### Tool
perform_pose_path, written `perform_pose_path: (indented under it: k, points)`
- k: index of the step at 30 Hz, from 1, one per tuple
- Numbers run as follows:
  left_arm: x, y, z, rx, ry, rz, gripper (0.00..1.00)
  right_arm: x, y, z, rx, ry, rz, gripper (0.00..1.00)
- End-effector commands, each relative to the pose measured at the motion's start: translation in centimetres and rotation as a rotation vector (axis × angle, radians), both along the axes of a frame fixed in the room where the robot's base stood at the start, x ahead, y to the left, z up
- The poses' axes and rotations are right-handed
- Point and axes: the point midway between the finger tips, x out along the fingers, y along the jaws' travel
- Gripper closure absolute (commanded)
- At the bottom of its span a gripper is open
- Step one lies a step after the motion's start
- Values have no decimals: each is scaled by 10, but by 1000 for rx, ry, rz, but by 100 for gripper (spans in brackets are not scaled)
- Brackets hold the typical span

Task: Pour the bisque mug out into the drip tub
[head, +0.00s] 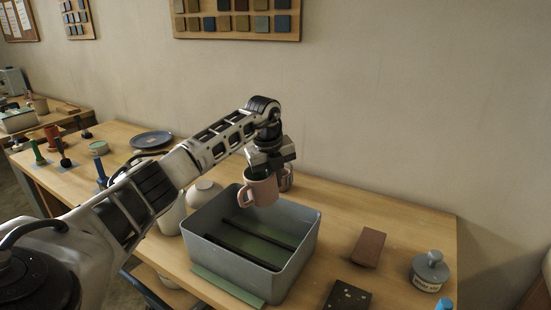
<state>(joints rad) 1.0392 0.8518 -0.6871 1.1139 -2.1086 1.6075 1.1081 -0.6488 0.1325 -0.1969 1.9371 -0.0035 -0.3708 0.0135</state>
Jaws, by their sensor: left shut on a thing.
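The bisque mug (264,190) is pinkish, with its handle on the left side. My left gripper (268,166) comes down from above and is shut on the mug near its rim. The mug looks close to upright and hangs over the far part of the drip tub. The drip tub (209,256) is a grey rectangular box with dark bars across a greenish bottom. The mug's inside is hidden, so I cannot tell what it holds. My right gripper is not in view.
A pale bowl (203,193) and a pale jug (170,217) stand left of the tub. Another pinkish vessel (287,178) is behind the mug. A brown block (369,247), a dark speckled tile (347,299) and a grey lidded jar (429,272) lie right. Wood between tub and block is clear.

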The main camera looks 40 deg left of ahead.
Motion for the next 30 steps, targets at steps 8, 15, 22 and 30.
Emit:
perform_pose_path:
  k: [8,15,22,30]
  points:
    - [-5,-1,-22,-5,196,0,100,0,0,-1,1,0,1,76]
    - [-6,0,-23,-3,204,-1,100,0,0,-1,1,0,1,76]
    - [-5,0,-16,-3,201,0,100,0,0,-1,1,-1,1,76]
    - [-5,0,5,-3,198,0,100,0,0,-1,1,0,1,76]
